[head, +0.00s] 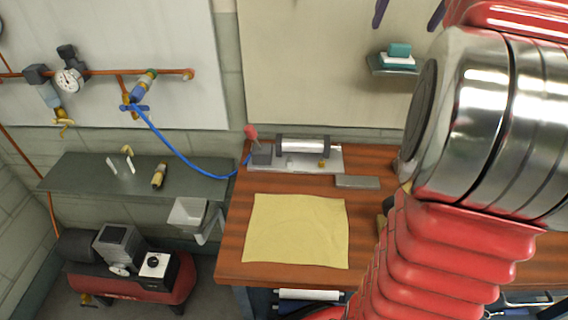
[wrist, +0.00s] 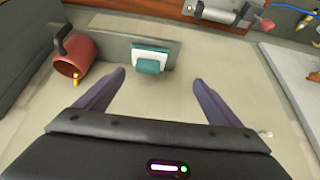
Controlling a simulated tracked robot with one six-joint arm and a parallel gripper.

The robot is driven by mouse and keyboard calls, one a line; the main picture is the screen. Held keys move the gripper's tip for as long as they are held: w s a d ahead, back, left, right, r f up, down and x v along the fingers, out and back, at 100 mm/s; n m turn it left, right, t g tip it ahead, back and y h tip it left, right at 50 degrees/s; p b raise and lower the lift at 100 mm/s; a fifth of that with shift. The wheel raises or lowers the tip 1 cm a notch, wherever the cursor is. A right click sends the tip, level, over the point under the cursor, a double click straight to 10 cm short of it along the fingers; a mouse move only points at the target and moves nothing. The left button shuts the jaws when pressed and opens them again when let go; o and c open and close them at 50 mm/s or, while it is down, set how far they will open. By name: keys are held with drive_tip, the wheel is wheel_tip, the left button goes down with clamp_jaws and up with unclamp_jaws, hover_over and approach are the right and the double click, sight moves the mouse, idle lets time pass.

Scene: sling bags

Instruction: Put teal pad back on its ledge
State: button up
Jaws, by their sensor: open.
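The teal pad (head: 399,50) sits on top of a white-and-teal block (head: 397,61) on a small dark wall ledge (head: 378,66) in the head view. In the wrist view the teal pad (wrist: 148,67) shows against the white block (wrist: 152,56), with the grey ledge (wrist: 122,50) around them. My gripper (wrist: 159,77) is open and empty, its two purple fingers spread to either side of the pad in the picture. In the head view the fingertips of my gripper (head: 408,12) hang above the ledge, apart from the pad.
The wooden bench (head: 235,245) below holds a yellow cloth (head: 295,230), a metal device (head: 300,152) and a grey plate (head: 357,182). My arm hides the bench's right part.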

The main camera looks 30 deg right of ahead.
drive_tip(key=s+a+f+n, duration=0.1)
drive_tip(key=a+f, duration=0.2)
drive_tip(key=a, duration=0.4)
drive_tip(key=s+a+f+n+y, duration=0.1)
drive_tip(key=a+f, duration=0.2)
drive_tip(key=a, duration=0.5)
drive_tip(key=s+a+f+n, duration=0.1)
drive_tip(key=a+f, duration=0.2)
drive_tip(key=a, duration=0.4)
drive_tip(key=s+a+f+n+y, duration=0.1)
drive_tip(key=s+a+f, duration=0.5)
drive_tip(key=a+f, duration=0.1)
drive_tip(key=s+a+f+n, duration=0.1)
drive_tip(key=s+a+f, duration=0.5)
drive_tip(key=a+f, duration=0.2)
drive_tip(key=shift+s+a+f+n+y, duration=0.15)
drive_tip(key=shift+a+f+n+y, duration=0.2)
drive_tip(key=shift+f, duration=0.4)
